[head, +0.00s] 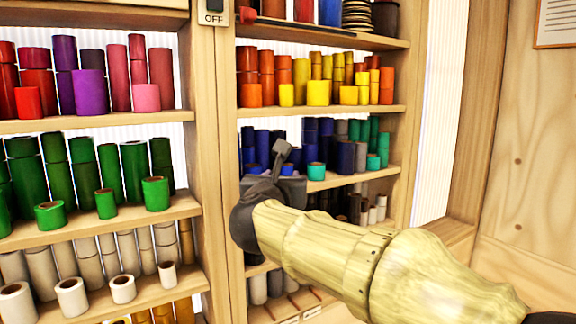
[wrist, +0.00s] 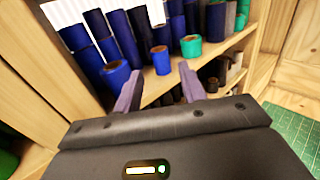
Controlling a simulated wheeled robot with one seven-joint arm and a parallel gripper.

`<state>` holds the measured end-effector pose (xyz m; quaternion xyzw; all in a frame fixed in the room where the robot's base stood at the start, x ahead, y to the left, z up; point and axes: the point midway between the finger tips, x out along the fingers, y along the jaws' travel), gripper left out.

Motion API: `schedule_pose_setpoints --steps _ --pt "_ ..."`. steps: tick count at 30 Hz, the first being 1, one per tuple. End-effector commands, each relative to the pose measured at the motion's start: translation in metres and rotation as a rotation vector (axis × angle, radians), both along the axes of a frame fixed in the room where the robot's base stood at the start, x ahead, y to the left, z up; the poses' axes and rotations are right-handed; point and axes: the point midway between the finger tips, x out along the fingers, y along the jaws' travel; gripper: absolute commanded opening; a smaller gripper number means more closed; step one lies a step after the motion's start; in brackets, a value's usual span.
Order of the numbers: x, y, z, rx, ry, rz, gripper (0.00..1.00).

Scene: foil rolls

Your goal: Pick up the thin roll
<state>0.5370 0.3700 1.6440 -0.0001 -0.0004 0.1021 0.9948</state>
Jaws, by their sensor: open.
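My gripper (head: 283,152) is in front of the blue and teal shelf in the right-hand bay. In the wrist view its two purple-grey fingers (wrist: 161,78) are apart with nothing between them. A short blue roll with a tan core (wrist: 161,62) stands just beyond the gap, at the shelf's front. Another short blue roll (wrist: 116,74) stands left of it, and a short teal roll (wrist: 191,47) to its right. Taller, slim dark blue rolls (wrist: 124,38) stand behind. I cannot tell which of these is the thin roll. My gripper partly hides this shelf in the head view.
Shelves of orange and yellow rolls (head: 318,92) are above. A wooden upright (head: 211,150) separates the bays. A green mat (wrist: 292,135) lies at the right in the wrist view.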

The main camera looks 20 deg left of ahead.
Motion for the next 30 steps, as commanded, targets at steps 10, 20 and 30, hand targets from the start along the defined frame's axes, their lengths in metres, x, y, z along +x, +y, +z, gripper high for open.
schedule_pose_setpoints --steps 10,20,30 --pt "0.038 0.008 0.0 0.001 0.001 0.001 0.41" --pt "0.039 0.009 0.0 0.0 0.001 0.002 0.41" --pt "0.067 0.019 0.0 -0.003 0.004 0.003 0.41"
